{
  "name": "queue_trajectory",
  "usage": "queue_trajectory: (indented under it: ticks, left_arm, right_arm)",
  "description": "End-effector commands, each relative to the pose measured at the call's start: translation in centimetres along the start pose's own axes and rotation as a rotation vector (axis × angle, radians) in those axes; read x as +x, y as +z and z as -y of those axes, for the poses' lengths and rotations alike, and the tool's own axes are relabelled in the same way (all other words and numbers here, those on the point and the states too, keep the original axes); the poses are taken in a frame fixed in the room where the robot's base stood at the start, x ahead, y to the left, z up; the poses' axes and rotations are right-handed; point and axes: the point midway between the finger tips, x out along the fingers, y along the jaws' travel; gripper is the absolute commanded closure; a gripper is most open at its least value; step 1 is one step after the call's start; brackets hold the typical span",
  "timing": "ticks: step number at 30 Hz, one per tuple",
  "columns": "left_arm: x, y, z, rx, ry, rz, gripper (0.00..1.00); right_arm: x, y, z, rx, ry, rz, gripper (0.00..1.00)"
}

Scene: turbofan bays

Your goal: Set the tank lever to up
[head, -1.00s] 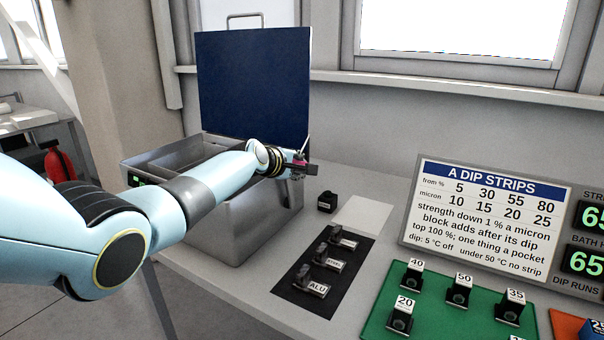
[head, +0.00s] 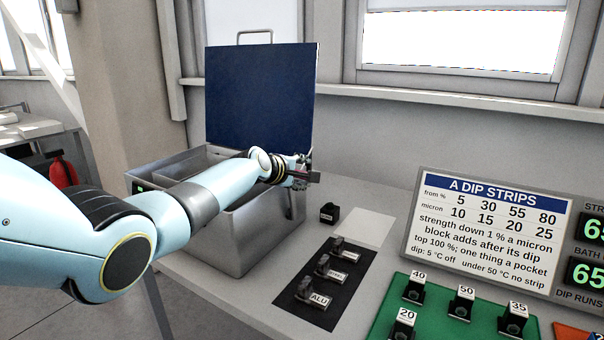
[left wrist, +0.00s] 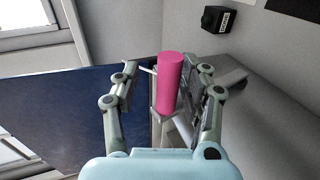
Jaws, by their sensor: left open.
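The metal tank (head: 245,240) stands on the bench with its dark blue lid (head: 260,100) raised. A pink cylindrical handle (left wrist: 169,84), apparently the tank lever's, shows in the left wrist view, with a grey metal part below it. My left gripper (head: 303,172) is at the tank's right rim. In the left wrist view my left gripper (left wrist: 166,88) is open, with a finger on each side of the handle. The handle is closer to the right finger; I cannot tell whether they touch. In the head view the gripper hides most of the lever. My right gripper is out of view.
A black panel (head: 345,286) with several labelled blocks lies right of the tank. A small black block (head: 328,213) sits behind it beside a pale plate (head: 365,228). A sign (head: 485,235) and a green mat (head: 385,318) with numbered blocks are farther right.

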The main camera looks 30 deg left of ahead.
Motion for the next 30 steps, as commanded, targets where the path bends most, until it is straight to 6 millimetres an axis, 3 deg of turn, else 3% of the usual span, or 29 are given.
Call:
queue_trajectory:
  ticks: [6,11,24,30]
  left_arm:
    - [-0.2,0.1,0.3,0.000,-0.004,0.001,0.56]
    - [-1.5,0.0,0.4,0.002,-0.004,0.002,0.56]
    - [-9.4,-0.1,0.3,0.003,-0.003,0.000,0.56]
    - [-11.6,-0.1,0.2,0.001,-0.002,-0.001,0.56]
  right_arm:
    - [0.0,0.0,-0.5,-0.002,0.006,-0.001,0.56]
    - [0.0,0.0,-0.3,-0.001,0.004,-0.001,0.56]
    - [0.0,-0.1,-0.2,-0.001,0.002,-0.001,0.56]
    - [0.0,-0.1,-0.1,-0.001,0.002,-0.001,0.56]
